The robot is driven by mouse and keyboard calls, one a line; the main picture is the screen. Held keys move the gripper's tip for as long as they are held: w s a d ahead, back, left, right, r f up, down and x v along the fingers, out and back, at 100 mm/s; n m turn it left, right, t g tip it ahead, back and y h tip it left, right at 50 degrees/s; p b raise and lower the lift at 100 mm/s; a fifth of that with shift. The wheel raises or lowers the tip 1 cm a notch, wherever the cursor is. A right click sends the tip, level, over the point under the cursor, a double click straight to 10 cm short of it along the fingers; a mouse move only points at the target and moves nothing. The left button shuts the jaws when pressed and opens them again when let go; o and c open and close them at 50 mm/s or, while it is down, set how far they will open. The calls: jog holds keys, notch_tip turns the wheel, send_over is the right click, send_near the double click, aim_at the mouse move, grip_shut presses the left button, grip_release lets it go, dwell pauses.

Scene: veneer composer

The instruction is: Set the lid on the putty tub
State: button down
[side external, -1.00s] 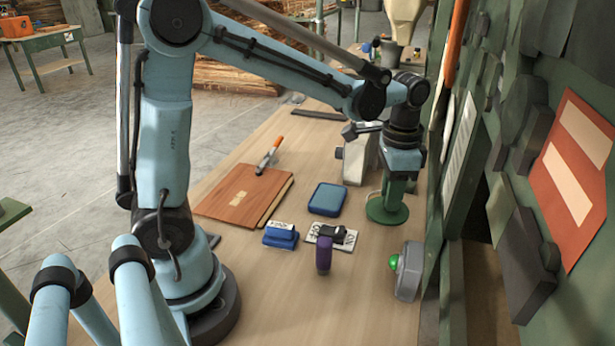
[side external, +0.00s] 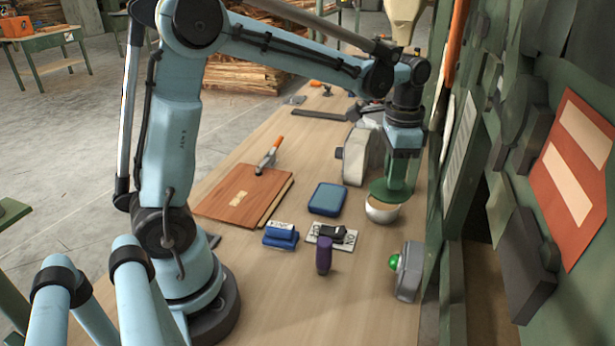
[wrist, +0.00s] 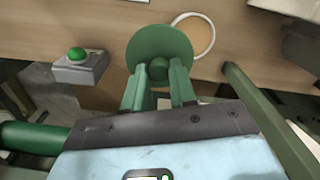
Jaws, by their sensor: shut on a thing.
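The green round lid (side external: 393,191) is held by its knob in my gripper (wrist: 160,72), which is shut on it. The lid also shows in the wrist view (wrist: 160,42). The putty tub (side external: 382,213) is a pale round tub standing on the bench below the lid, with tan putty showing inside. In the wrist view the lid covers the left part of the tub, and the tub's pale rim (wrist: 214,37) shows to the lid's right. The lid is off-centre in that view. I cannot tell how large the gap between lid and tub is.
A grey box with a green button (side external: 407,271) stands nearer the side camera. A grey-white device (side external: 355,156) stands close behind-left of the tub. The green wall panel rises close on the right.

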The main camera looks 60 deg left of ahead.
jog(key=w+a, duration=0.2)
jog(key=a, duration=0.1)
jog(key=w+a, duration=0.1)
jog(key=shift+a+r, duration=0.25)
jog(key=shift+a, duration=0.05)
jog(key=shift+f, duration=0.1)
jog(key=shift+f, duration=2.6)
jog(key=shift+f, duration=0.85)
jog(key=c, duration=0.8)
grip_release()
jog(key=shift+r, duration=3.55)
